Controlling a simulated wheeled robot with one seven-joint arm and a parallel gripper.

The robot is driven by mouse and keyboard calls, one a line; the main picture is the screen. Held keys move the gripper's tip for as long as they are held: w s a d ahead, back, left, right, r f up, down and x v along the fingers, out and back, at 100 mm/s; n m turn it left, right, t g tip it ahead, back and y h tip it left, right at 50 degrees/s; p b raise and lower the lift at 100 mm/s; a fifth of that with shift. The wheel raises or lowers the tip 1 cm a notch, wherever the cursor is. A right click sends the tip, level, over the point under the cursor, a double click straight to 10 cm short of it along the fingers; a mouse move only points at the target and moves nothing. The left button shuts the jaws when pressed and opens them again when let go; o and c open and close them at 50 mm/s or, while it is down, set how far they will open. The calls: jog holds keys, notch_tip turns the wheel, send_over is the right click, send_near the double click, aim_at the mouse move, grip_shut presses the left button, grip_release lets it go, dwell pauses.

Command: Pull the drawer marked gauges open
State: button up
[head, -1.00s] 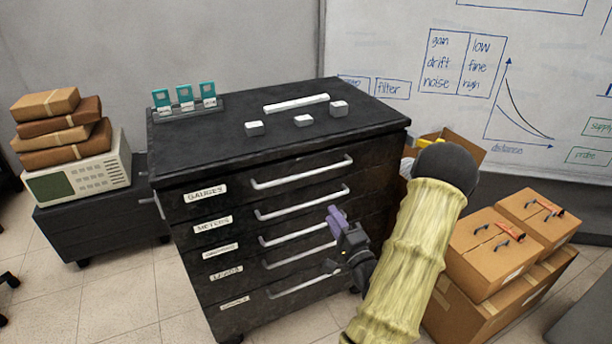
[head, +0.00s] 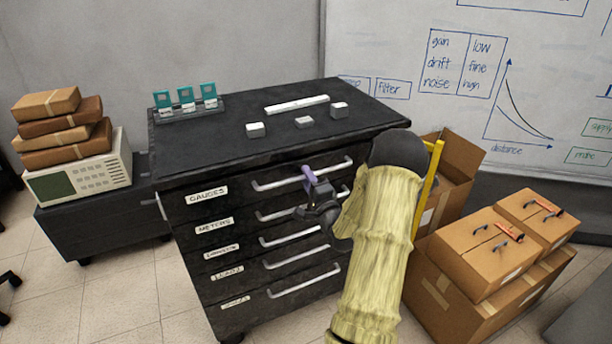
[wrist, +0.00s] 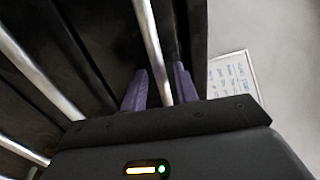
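The black cabinet (head: 184,168) stands in the middle of the head view. Its top drawer carries the label GAUGES (head: 206,195) and sits flush with the drawers below. The drawer's long silver handle (head: 275,184) runs across its front. My gripper (head: 308,176), with purple fingers, is at the right half of this handle. In the wrist view, the handle (wrist: 150,40) passes between the two fingers of my gripper (wrist: 160,88). The fingers are apart, with a gap beside the bar, so they are around it but not closed on it.
Lower drawers with similar handles (head: 303,281) lie beneath. White blocks (head: 304,122) and a teal-card rack (head: 188,102) sit on the cabinet top. Cardboard boxes (head: 493,250) stand at the right. A low dark cabinet (head: 95,218) stands at the left. The floor in front looks clear.

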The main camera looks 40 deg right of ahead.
jog(key=shift+w+d+r, duration=0.15)
jog(key=shift+w+d, duration=0.1)
jog(key=shift+w, duration=0.1)
jog(key=shift+w+a, duration=0.1)
jog(key=shift+c, duration=0.2)
grip_shut()
